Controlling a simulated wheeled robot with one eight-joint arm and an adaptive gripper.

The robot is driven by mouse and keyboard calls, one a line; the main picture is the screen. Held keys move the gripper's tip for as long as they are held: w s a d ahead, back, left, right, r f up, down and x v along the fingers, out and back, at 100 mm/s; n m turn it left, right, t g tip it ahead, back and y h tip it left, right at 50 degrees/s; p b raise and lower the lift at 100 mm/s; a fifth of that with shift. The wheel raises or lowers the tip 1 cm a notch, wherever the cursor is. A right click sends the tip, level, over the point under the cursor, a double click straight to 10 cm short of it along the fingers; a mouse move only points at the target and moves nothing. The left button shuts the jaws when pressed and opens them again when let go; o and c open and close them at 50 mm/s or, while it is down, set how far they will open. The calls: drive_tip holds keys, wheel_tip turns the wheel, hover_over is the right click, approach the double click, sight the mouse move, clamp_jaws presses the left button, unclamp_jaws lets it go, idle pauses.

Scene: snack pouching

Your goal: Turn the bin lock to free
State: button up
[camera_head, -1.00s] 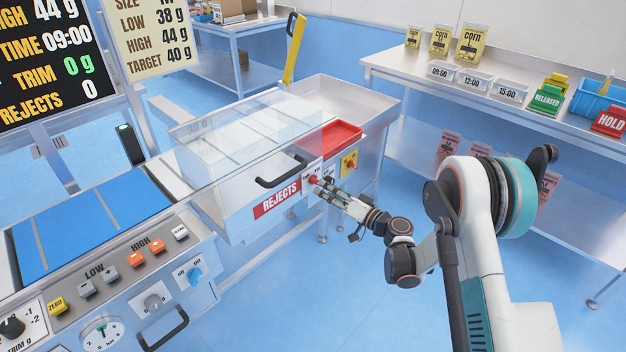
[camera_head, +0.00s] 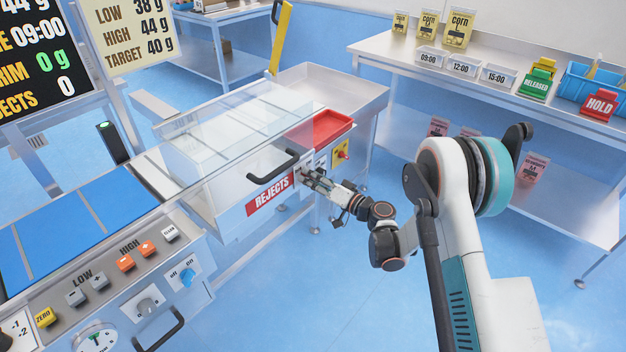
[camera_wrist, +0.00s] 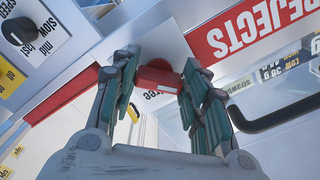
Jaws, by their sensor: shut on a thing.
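The bin lock shows in the wrist view as a red handle (camera_wrist: 158,77) on a white plate (camera_wrist: 165,42), beside the red REJECTS label. My gripper (camera_wrist: 158,70) has its two fingers on either side of the red handle and is shut on it. Small lettering on the plate is partly hidden by the fingers. In the head view my gripper (camera_head: 308,177) is at the front of the rejects bin (camera_head: 232,215), just right of the REJECTS label (camera_head: 268,196), and it covers most of the lock. The lock's exact angle cannot be told.
A black bin handle (camera_head: 274,168) juts out just left of my gripper. A yellow box with a red button (camera_head: 341,154) is to the right. A red tray (camera_head: 320,130) lies above. The floor in front is clear.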

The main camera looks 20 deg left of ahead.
drive_tip(key=m, duration=1.7)
drive_tip(key=shift+r+m, duration=0.35)
drive_tip(key=shift+m, duration=0.05)
drive_tip(key=shift+o, duration=0.2)
drive_tip(key=shift+c, duration=0.2)
drive_tip(key=o, duration=1.1)
